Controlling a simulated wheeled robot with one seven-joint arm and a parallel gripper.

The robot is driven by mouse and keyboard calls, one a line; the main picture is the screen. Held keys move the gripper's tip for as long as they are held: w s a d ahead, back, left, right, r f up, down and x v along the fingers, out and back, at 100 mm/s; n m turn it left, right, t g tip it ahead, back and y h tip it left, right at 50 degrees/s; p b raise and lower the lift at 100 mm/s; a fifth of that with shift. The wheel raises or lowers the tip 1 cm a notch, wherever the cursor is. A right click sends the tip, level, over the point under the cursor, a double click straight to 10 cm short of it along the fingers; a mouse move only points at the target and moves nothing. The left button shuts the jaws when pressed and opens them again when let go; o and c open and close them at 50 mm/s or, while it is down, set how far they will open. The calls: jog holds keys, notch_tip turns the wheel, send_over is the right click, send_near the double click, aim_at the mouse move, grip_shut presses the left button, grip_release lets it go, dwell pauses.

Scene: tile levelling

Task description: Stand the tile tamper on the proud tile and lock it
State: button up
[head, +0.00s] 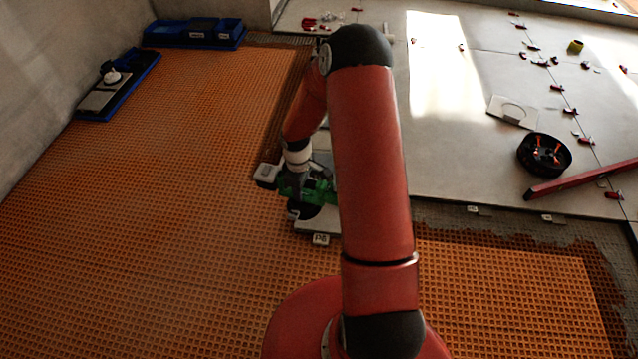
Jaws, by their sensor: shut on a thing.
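My gripper (297,184) is low over the floor at the picture's middle, left of my red arm. It is shut on a green and black tool (321,190), seemingly the tile tamper, which my arm partly covers. The tool is over or against a pale grey tile (320,222) with a small label reading about "P8" at its front edge. I cannot tell whether the tool touches the tile, stands upright or is locked. Which tile is proud does not show at this size.
Orange matting (150,190) spreads over the left floor.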

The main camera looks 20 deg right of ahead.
jog(key=w+d+f+n+b, duration=0.1)
jog(key=w+d+f+n, duration=0.1)
jog(key=d+f+n, duration=0.6)
jog(key=shift+d+f+n, duration=0.35)
jog(key=shift+f+n, duration=1.15)
jog(key=shift+f, duration=0.95)
jog(key=shift+f+b, duration=0.75)
dwell(0.3)
jog(key=o, duration=1.2)
jog(key=shift+r+p, duration=0.55)
jog(key=shift+r, duration=3.35)
